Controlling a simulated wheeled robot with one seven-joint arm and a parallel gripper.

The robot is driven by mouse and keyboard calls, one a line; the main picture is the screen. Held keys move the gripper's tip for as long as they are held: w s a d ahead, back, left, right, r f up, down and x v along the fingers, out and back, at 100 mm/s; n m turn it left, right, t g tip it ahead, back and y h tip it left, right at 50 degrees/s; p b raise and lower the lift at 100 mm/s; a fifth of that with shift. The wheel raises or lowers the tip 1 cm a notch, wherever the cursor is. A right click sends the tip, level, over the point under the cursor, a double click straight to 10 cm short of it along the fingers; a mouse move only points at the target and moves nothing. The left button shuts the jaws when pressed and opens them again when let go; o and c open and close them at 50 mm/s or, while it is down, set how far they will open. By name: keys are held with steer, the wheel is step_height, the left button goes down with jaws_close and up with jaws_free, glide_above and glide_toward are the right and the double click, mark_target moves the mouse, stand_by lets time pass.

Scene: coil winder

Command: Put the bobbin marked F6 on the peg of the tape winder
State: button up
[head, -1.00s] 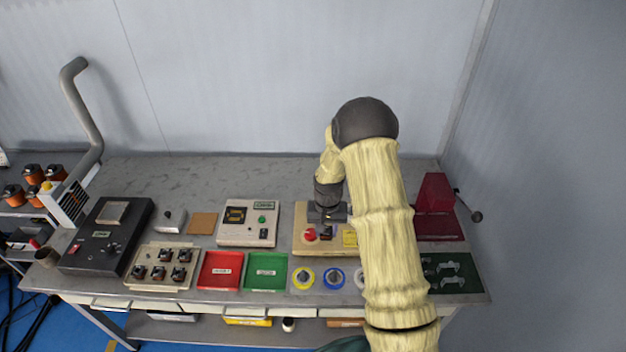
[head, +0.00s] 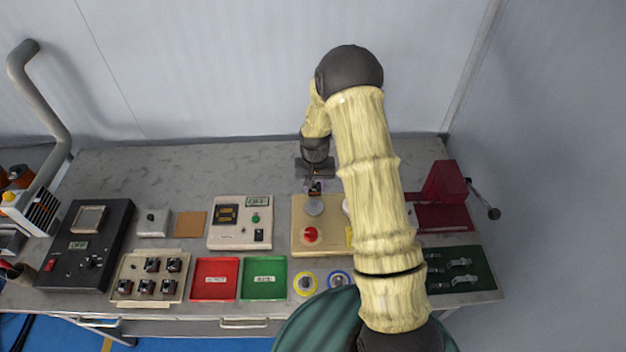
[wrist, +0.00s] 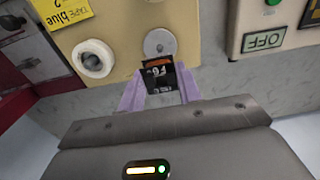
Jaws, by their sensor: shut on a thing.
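My gripper (wrist: 160,90) is shut on a small dark bobbin (wrist: 160,75) with an orange-brown band; its label reads F6. In the head view my gripper (head: 315,181) holds the bobbin (head: 315,189) over the back edge of the beige tape winder (head: 300,247). The winder has a round grey disc (wrist: 158,43), also in the head view (head: 314,206), with a small mark at its centre. The bobbin is just beside the disc in the wrist view; its height above it is unclear. A white roll (wrist: 92,60) sits on the winder, mostly behind my arm in the head view.
A beige box with an OFF sign (head: 240,240) stands left of the winder. Red (head: 215,293) and green (head: 263,292) trays lie in front. A rack (head: 137,265) holds several bobbins. A red press (head: 444,183) stands right. The bench behind the winder is clear.

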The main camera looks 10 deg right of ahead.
mark_target(314, 204)
steer(key=shift+s, duration=0.15)
steer(key=shift+f+b, duration=1.55)
steer(key=shift+f, duration=0.95)
steer(key=shift+a, duration=0.15)
steer(key=shift+d, duration=0.35)
steer(key=shift+a, duration=0.3)
steer(key=shift+f+b, duration=0.9)
steer(key=shift+f, duration=0.2)
